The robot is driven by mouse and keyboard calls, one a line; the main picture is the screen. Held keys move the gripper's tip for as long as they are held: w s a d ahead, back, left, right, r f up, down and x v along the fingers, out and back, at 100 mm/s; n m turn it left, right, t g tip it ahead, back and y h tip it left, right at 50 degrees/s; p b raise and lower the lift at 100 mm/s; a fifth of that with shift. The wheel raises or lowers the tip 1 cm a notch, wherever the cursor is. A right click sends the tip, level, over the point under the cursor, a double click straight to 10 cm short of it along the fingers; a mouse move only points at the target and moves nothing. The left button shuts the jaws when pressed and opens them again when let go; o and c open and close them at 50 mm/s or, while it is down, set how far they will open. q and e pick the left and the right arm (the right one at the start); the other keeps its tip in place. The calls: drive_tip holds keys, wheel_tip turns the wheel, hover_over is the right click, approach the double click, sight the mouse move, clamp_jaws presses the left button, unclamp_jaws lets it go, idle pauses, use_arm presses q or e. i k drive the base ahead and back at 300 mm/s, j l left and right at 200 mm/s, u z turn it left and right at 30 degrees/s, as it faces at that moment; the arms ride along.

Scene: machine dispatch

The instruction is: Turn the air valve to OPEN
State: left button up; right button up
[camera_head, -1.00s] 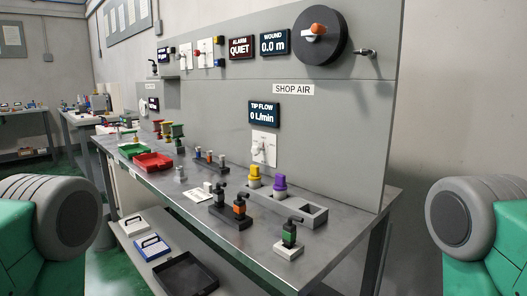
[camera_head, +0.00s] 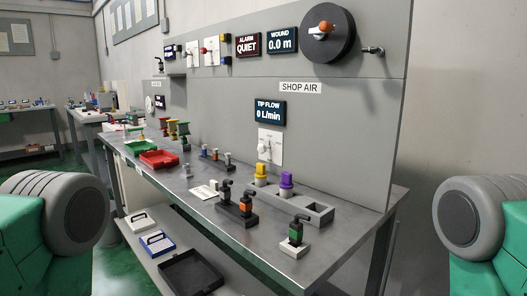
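A white plate with a pale lever or knob (camera_head: 264,149) is mounted low on the grey upright panel, under the TIP FLOW display (camera_head: 269,112), which reads 0 L/min. The SHOP AIR label (camera_head: 300,87) is just above that display. The pale part looks like the air valve, but its OPEN and shut marks are too small to read. Neither gripper is in view. Only rounded grey and green parts of my own arms show at the left and right edges, well apart from the panel.
The metal bench (camera_head: 345,215) holds a grey block with yellow and purple knobs (camera_head: 286,181), a green-banded fixture (camera_head: 296,232), an orange-banded fixture (camera_head: 246,205) and a red tray (camera_head: 159,159). A black tray (camera_head: 190,274) is on the lower shelf. The bench's right end is clear.

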sight(261, 148)
drive_tip(key=j+z, duration=0.9)
drive_tip(key=k+j+z, duration=0.1)
drive_tip(key=j+z, duration=0.35)
drive_tip(key=j, duration=0.15)
